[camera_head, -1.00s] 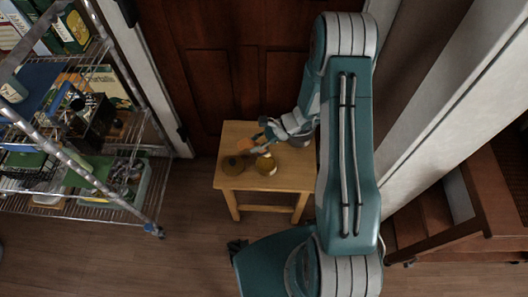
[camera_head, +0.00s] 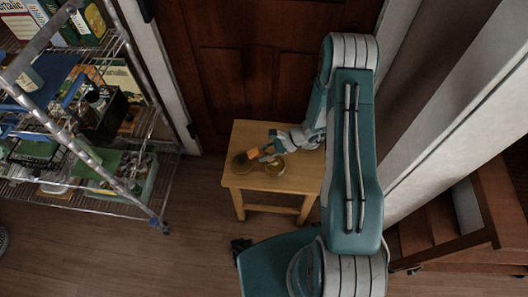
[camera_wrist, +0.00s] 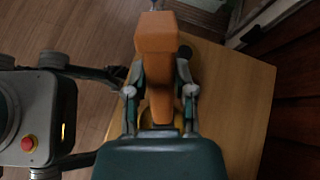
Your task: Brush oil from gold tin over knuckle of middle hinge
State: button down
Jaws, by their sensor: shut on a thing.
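My gripper (camera_wrist: 160,92) is shut on an orange block-like handle (camera_wrist: 158,40), taken to be the brush; its bristles are not clear. In the head view the orange piece (camera_head: 254,153) shows just over the small wooden table, by two round gold-brown tins. One tin (camera_head: 240,164) is at the left and the other (camera_head: 276,169) is just right of it, partly behind my gripper. I cannot tell whether the brush touches either tin. A dark fitting (camera_head: 193,130) sits on the door's left edge; I cannot tell whether it is the middle hinge.
The wooden table (camera_head: 268,183) stands before a dark panelled door (camera_head: 245,85). A wire shelf rack (camera_head: 150,212) with boxes and trays is at the left. A pale post (camera_head: 440,120) and a brown wooden piece (camera_head: 450,240) are at the right. Floor is clear between rack and table.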

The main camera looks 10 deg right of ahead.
jog(key=shift+d, duration=0.15)
jog(key=shift+f, duration=0.55)
dwell(1.5)
jog(key=shift+r, duration=3.6)
jog(key=w+d+r+m+t+h, duration=0.2)
jog(key=w+r+m+t+h, duration=0.1)
jog(key=r+m, duration=0.4)
jog(key=w+d+r+m+t+h, duration=0.2)
jog(key=w+r+m+t+h, duration=0.2)
jog(key=r, duration=0.9)
jog(key=m+t+h, duration=0.1)
jog(key=m+t, duration=0.1)
jog(key=t, duration=0.1)
jog(key=shift+d+m, duration=0.2)
jog(key=shift+m, duration=0.2)
